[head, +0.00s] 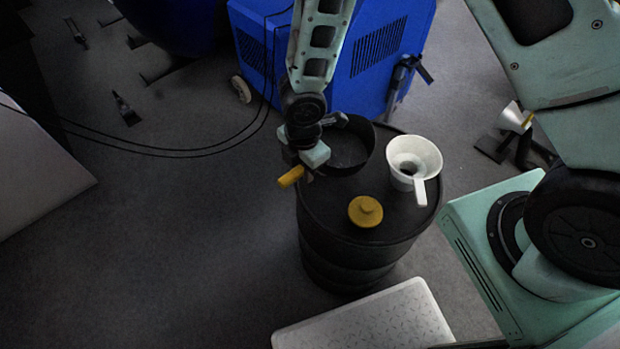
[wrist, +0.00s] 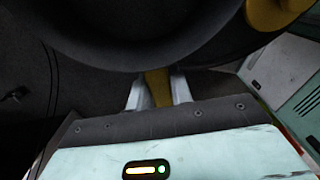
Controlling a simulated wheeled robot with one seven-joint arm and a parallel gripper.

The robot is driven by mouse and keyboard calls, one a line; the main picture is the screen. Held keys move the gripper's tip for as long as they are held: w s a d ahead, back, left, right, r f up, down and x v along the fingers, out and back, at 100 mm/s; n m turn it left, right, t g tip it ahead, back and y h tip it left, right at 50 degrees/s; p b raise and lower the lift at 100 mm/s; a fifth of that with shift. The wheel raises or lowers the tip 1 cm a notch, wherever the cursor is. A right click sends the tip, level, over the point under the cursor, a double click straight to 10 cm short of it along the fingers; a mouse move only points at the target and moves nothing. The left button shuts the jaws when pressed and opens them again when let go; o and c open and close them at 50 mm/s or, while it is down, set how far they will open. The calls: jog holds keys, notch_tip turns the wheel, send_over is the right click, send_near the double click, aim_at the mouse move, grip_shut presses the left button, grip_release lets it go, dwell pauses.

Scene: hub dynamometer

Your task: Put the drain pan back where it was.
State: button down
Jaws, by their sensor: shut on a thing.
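The drain pan (head: 347,178) is a dark round pan with a yellow handle (head: 291,176). In the head view it is at the back left of the black drum's top (head: 400,222); I cannot tell whether it rests there or is held just above. My gripper (head: 303,168) is at the pan's left side, shut on the yellow handle. In the wrist view the handle (wrist: 157,88) is between the two pale fingers (wrist: 158,92), and the dark pan wall (wrist: 130,58) fills the top. My gripper hides part of the pan's left rim.
A white funnel (head: 413,160) and a yellow cap (head: 365,211) are on the drum, right and front of the pan. A blue cabinet (head: 375,50) stands behind. A pale patterned step (head: 370,322) is in front. Black cables (head: 170,152) cross the open floor at left.

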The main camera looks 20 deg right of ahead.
aim_at(305, 189)
jog(key=shift+f+b, duration=0.55)
jog(key=shift+f, duration=1.95)
jog(key=shift+f, duration=0.1)
jog(key=shift+f, duration=0.15)
jog(key=c, duration=1.3)
grip_release()
jog(key=shift+o, duration=0.2)
